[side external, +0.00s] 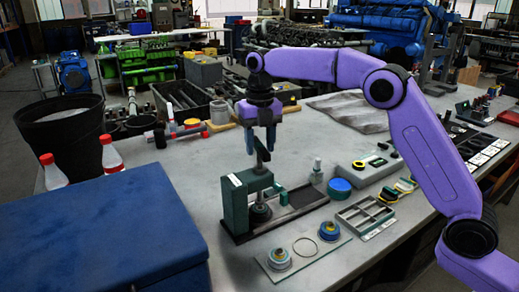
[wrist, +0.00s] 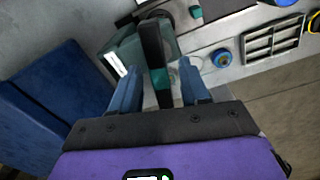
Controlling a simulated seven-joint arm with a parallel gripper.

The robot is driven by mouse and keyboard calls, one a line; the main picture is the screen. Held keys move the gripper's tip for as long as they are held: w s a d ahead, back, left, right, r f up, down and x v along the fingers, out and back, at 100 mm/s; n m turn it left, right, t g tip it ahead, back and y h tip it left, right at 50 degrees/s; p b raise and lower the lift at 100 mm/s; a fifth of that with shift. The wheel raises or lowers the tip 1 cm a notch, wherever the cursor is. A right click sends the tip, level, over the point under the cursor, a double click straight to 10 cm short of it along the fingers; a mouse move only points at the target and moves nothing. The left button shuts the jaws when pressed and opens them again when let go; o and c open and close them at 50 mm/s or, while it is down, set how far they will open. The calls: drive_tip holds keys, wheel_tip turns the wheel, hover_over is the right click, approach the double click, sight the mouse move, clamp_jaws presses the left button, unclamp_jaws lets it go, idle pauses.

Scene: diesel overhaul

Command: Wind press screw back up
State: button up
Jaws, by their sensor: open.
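The small green press (side external: 248,190) stands on the grey workbench, with a dark round part (side external: 260,212) low at its front. Its dark screw handle (side external: 262,150) rises from the top. My gripper (side external: 260,152) points down over the press, with its blue fingers on either side of the handle. In the wrist view my gripper (wrist: 158,66) is open, and the black and teal handle (wrist: 154,55) runs between the fingers. A gap shows beside each finger, so the handle is not clamped. The green press body (wrist: 125,58) is partly hidden behind the handle and left finger.
A blue box (side external: 100,235) fills the front left. A plate with bearing-like parts (side external: 303,252), a grey divided tray (side external: 365,216) and a blue round container (side external: 339,187) lie right of the press. A black bucket (side external: 65,140) and red-capped bottles (side external: 112,155) stand left.

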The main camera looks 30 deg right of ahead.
drive_tip(key=shift+r, duration=2.75)
